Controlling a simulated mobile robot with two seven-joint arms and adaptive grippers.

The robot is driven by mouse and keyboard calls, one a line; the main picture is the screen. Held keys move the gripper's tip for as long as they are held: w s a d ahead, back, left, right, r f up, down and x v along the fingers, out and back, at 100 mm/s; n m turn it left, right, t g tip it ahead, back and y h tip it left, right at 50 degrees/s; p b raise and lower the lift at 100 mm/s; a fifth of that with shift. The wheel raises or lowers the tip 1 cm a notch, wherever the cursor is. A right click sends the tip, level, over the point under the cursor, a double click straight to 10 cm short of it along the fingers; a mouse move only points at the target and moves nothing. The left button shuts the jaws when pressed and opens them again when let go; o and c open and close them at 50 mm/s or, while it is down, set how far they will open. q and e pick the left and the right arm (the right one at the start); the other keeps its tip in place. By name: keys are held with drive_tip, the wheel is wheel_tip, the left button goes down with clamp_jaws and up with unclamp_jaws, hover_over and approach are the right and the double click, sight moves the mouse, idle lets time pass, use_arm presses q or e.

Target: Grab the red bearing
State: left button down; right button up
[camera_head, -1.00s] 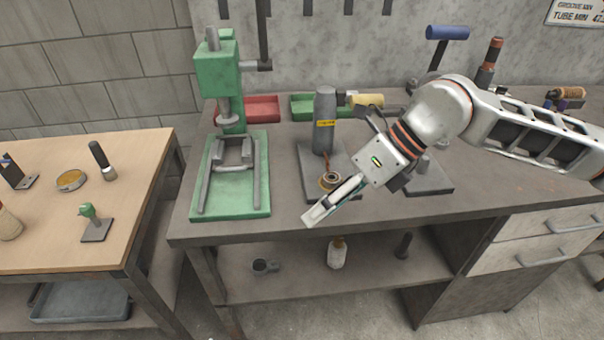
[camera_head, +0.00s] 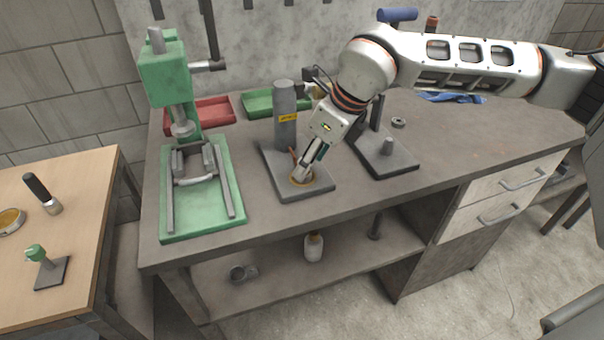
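A small brass-orange ring (camera_head: 309,181), the likely bearing, lies on the grey base plate (camera_head: 284,194) of a grey post fixture (camera_head: 286,117) with a yellow label. A thin reddish piece (camera_head: 293,156) stands between the post and the ring. My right gripper (camera_head: 300,177) comes in from the right and points down at the ring. Its fingertips are at the ring and hide much of it. I cannot tell whether the fingers are closed on it. My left gripper is not in view.
A green press (camera_head: 165,80) stands left of the fixture. Red (camera_head: 213,110) and green (camera_head: 262,103) trays lie behind. A dark plate with a peg (camera_head: 388,148) is right of the gripper. The bench front (camera_head: 330,208) is clear.

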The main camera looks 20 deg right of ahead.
drive_tip(key=shift+x, duration=1.45)
drive_tip(key=shift+a+r, duration=0.1)
drive_tip(key=c, duration=1.2)
drive_tip(key=shift+r, duration=0.1)
